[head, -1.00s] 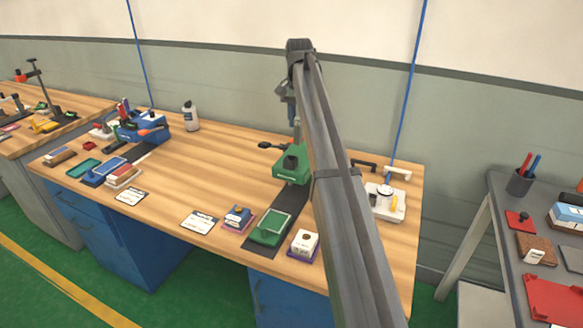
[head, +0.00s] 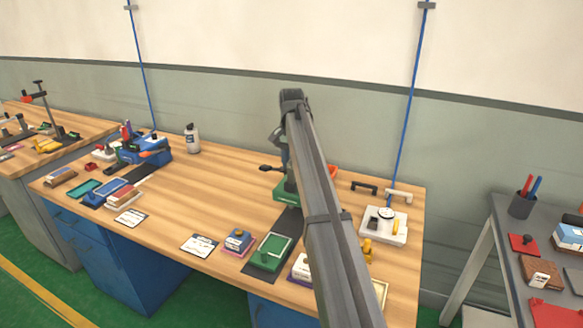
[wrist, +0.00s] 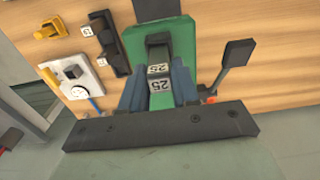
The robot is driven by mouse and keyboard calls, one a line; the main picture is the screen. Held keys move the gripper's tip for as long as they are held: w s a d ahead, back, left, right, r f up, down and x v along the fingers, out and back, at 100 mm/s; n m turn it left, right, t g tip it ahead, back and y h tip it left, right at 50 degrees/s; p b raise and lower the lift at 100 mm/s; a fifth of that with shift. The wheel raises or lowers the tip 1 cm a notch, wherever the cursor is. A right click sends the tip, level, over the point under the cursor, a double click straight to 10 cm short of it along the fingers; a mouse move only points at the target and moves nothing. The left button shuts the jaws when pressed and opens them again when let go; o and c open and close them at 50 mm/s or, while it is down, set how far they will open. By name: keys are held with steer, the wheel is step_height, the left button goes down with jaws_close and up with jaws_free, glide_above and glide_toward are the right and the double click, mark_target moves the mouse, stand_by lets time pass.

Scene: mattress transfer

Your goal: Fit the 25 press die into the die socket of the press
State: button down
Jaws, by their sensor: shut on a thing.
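In the wrist view my gripper (wrist: 158,80) is shut on the 25 press die (wrist: 160,86), a small block with white faces marked 25. The die is between the two blue-grey fingers. Just beyond it is the green press (wrist: 178,40) with a dark part in its middle. Whether the die touches the press, and the die socket itself, I cannot tell. In the head view the green press (head: 286,191) stands toward the back of the bench, partly hidden by my arm. My fingers and the die are hidden there.
A green tray (head: 271,250) lies on a dark strip in front of the press. A white fixture (head: 384,228) and a yellow part (head: 368,252) are to the right. A blue-topped block (head: 238,240) is left of the tray. The bench's middle left is clear.

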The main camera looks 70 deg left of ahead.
steer(key=shift+f, duration=0.7)
steer(key=shift+f, duration=0.15)
steer(key=c, duration=0.8)
jaws_free()
step_height(320, 180, up, 12)
steer(key=shift+r, duration=0.15)
